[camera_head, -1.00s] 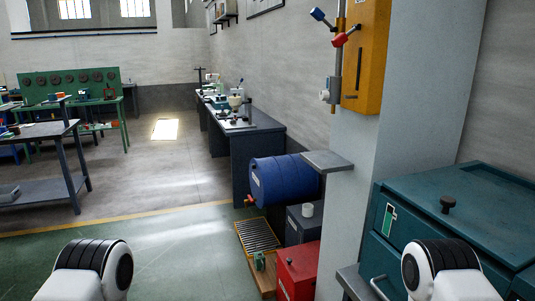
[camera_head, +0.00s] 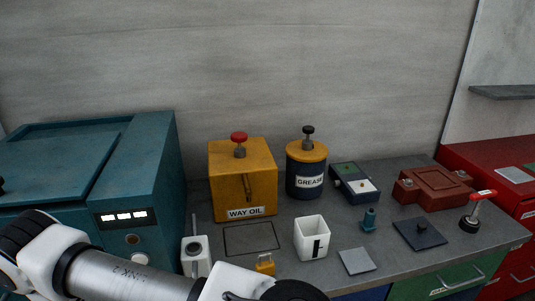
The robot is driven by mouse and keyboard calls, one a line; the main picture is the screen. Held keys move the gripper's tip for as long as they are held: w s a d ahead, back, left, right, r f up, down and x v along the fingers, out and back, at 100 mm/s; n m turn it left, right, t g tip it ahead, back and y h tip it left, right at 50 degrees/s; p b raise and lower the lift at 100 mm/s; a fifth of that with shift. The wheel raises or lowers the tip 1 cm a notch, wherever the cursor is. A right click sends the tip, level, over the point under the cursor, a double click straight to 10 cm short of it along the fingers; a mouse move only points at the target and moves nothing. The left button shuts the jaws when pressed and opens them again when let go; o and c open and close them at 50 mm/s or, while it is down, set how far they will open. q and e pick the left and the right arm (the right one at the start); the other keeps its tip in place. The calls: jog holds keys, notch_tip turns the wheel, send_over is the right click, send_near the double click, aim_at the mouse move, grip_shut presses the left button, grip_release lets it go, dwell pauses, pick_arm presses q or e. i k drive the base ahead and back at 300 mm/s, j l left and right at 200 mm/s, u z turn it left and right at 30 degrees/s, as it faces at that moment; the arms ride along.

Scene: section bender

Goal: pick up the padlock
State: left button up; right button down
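A small yellow padlock (camera_head: 265,265) sits near the front edge of the grey workbench, just beyond my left arm. It stands to the left of and in front of a white open-topped cup (camera_head: 311,238). Part of its lower side may be hidden by my arm. My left arm crosses the lower left of the view, but its gripper is out of the frame. My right gripper does not show.
A yellow WAY OIL box (camera_head: 243,182), a GREASE can (camera_head: 306,171), a white holder (camera_head: 195,256), a grey square pad (camera_head: 357,261) and a red-brown block (camera_head: 433,188) share the bench. A tall teal machine (camera_head: 150,190) stands left; red cabinets (camera_head: 496,175) stand right.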

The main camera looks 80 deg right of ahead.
aim_at(268, 268)
jog(key=z, duration=2.3)
